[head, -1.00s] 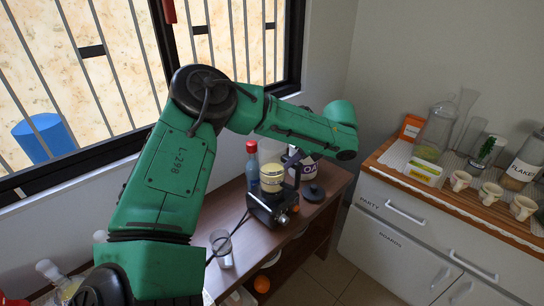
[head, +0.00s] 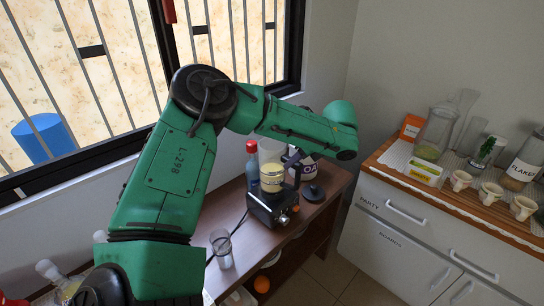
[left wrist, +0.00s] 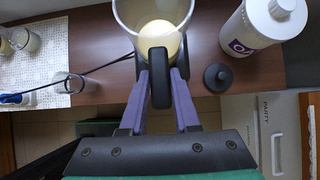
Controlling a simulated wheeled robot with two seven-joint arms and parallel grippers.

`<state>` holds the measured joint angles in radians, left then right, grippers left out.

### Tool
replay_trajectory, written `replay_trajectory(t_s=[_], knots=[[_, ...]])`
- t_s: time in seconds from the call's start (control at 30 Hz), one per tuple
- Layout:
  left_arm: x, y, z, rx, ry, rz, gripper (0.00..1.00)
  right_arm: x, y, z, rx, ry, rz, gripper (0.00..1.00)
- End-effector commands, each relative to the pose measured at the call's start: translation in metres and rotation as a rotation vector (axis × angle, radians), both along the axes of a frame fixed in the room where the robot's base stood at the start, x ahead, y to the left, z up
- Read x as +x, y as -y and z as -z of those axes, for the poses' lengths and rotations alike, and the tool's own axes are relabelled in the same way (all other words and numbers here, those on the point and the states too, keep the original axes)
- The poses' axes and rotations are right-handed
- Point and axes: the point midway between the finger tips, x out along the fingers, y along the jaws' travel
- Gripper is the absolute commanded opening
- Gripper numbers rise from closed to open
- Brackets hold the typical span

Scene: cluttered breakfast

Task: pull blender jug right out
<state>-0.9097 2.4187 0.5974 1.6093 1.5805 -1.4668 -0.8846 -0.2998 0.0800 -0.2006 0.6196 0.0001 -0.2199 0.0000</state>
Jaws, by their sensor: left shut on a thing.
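The blender jug (head: 272,178) is clear with a pale yellow content. In the head view it stands upright on the black blender base (head: 268,207) and looks seated in it. In the left wrist view the jug (left wrist: 130,12) is at the top centre, its black handle (left wrist: 159,76) pointing toward me. My left gripper (left wrist: 161,78) has its purple fingers on both sides of the handle, shut on it. In the head view the left gripper (head: 292,160) is partly hidden under my green arm. My right gripper is out of view.
A white oats container (left wrist: 262,25) stands right of the jug, with a black lid (left wrist: 217,77) lying near it. A red-capped bottle (head: 252,165) stands behind left. A glass (head: 222,249) stands front left. A window with bars borders the table's back. A cabinet stands at right.

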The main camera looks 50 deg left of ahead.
Motion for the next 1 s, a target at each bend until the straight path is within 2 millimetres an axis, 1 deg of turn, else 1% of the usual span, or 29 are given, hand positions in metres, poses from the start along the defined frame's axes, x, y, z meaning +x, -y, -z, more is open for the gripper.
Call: replay_trajectory(t_s=[0.23,0.33,0.6,1.0], knots=[[0.013,-0.003,-0.002,0.009,0.002,-0.138,0.0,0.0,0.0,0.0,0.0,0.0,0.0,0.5],[0.016,-0.003,-0.002,0.007,0.003,-0.172,0.0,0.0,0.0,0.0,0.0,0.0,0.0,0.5],[0.016,-0.003,-0.003,0.004,0.003,-0.175,0.0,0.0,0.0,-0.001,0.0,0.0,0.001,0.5],[0.016,-0.002,-0.009,0.004,0.004,-0.173,0.0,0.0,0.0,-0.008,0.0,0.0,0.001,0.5]])
